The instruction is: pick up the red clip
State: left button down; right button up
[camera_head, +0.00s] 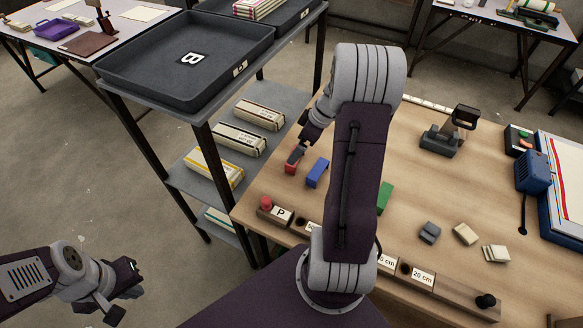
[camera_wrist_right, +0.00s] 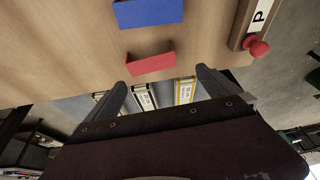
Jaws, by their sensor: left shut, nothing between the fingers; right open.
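The red clip (camera_head: 290,167) lies on the wooden table near its left edge, partly covered by my right gripper in the head view. It also shows whole in the right wrist view (camera_wrist_right: 151,64), just beyond the space between the fingertips. My right gripper (camera_head: 297,154) is over the clip's far end in the head view. In the right wrist view my right gripper (camera_wrist_right: 160,79) is open with nothing between its fingers; whether it touches the clip I cannot tell. My left gripper (camera_head: 113,311) is shut and empty, low at the left, off the table.
A blue block (camera_head: 317,172) lies just right of the clip. A green block (camera_head: 385,197) is further right, partly behind my arm. A wooden strip with a red knob (camera_head: 266,203) runs along the near edge. A shelf rack (camera_head: 192,178) with boxes stands left of the table.

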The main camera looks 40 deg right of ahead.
jog(key=f, duration=0.2)
jog(key=w+f, duration=0.1)
jog(key=shift+d+f, duration=0.25)
jog(key=x, duration=0.5)
jog(key=shift+w+d+f, duration=0.15)
jog(key=shift+w+f, duration=0.05)
jog(key=shift+f, duration=0.15)
jog(key=shift+s, duration=0.1)
jog(key=c, duration=0.6)
